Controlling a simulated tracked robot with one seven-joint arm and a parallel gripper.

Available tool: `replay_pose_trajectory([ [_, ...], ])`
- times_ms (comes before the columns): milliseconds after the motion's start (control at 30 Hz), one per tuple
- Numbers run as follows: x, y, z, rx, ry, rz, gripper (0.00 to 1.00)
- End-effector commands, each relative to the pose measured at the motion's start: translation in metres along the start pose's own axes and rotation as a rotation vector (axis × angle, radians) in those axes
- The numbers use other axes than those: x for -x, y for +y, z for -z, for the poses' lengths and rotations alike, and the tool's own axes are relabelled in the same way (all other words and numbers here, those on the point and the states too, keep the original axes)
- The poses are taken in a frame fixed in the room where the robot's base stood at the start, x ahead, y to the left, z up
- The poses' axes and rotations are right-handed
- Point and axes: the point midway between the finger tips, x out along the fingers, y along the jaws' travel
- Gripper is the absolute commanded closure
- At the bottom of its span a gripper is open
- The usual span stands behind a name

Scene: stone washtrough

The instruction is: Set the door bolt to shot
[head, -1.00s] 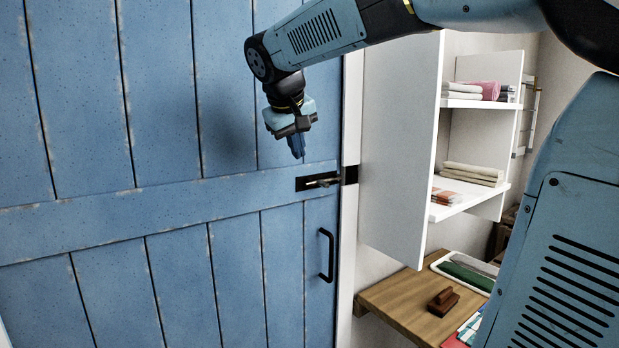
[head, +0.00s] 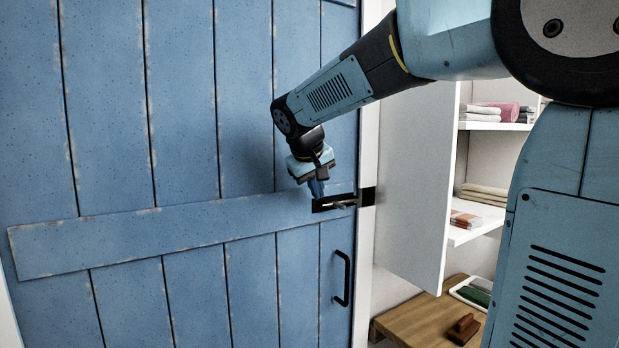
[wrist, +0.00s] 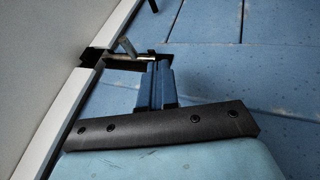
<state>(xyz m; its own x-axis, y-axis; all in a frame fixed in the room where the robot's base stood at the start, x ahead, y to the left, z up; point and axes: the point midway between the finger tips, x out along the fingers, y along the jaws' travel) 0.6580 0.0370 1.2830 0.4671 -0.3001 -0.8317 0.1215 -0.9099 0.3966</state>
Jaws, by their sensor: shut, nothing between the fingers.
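The door bolt (head: 338,204) is a black plate with a pale metal rod and a short protruding knob, near the right edge of the blue door (head: 180,120). A black keeper (head: 367,196) is on the white frame beside it. In the wrist view the bolt's knob (wrist: 127,46) stands out from the rod, with the keeper (wrist: 93,58) left of it. I cannot tell whether the rod enters the keeper. My gripper (head: 317,190) is shut and empty, its tips at the bolt's left end. In the wrist view the fingers (wrist: 163,68) are right of the knob, seemingly apart from it.
A black door handle (head: 343,278) is below the bolt. Right of the door frame are a white shelf unit (head: 415,180) with folded cloths and a wooden bench (head: 420,318) with a brown brush (head: 463,329). The door left of my gripper is clear.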

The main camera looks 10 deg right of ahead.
Motion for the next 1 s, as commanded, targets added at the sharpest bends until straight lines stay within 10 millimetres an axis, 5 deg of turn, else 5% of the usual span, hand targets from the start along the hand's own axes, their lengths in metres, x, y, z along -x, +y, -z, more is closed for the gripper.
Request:
replay_pose_trajectory([
  [167,-0.033,0.0,-0.001,0.0,-0.003,0.0,1.0],
  [400,-0.049,0.025,-0.003,-0.001,-0.001,0.0,1.0],
  [1000,-0.055,0.033,-0.003,0.0,0.0,0.0,1.0],
])
